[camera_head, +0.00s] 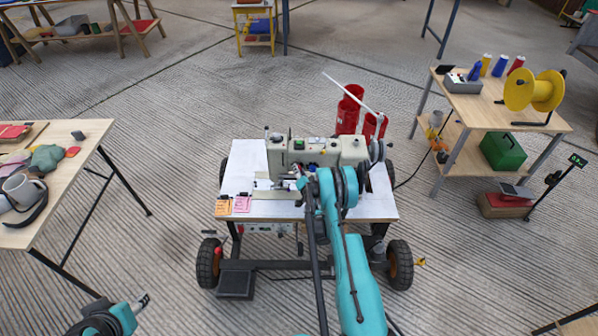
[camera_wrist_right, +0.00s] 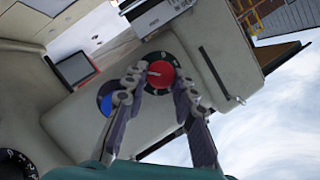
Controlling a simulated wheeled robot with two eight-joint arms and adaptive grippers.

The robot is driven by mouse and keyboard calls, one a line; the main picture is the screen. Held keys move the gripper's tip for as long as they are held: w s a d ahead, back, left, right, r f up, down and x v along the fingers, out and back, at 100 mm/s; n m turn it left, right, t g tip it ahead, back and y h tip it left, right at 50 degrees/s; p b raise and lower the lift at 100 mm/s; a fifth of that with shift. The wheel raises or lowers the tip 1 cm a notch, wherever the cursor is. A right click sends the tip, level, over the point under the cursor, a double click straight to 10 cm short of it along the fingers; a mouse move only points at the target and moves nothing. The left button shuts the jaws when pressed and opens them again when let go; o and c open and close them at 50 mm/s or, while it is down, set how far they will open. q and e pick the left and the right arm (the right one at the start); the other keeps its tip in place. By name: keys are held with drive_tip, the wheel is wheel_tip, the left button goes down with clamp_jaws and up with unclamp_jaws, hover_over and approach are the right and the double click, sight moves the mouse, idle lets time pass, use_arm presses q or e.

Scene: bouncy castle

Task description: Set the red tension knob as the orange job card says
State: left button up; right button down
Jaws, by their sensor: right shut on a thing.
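The cream sewing machine (camera_head: 350,152) stands on a white-topped cart. In the right wrist view the red tension knob (camera_wrist_right: 160,74) sits on a dark round dial with a pale mark on its face. My right gripper (camera_wrist_right: 160,82) is shut on it, one finger at each side. In the head view this gripper (camera_head: 303,182) is at the machine's front, and the knob is hidden. The orange job card (camera_head: 222,208) stands at the cart's front left edge; its writing is too small to read. My left gripper (camera_head: 142,301) is low at the left, far from the machine.
A pink card (camera_head: 242,204) stands beside the orange one.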

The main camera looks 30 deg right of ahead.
idle(0.3)
drive_tip(key=n+g+h, duration=0.1)
drive_tip(key=n+h, duration=0.1)
drive_tip(key=n, duration=0.2)
drive_tip(key=n+g+h, duration=0.1)
drive_tip(key=n+h, duration=0.1)
drive_tip(key=n, duration=0.2)
drive_tip(key=a+n+g+h, duration=0.1)
drive_tip(key=n+g+h, duration=0.1)
drive_tip(key=n+h, duration=0.1)
drive_tip(key=shift+w+n, duration=0.35)
drive_tip(key=shift+n, duration=0.15)
idle(0.7)
drive_tip(key=c, duration=1.2)
unclamp_jaws()
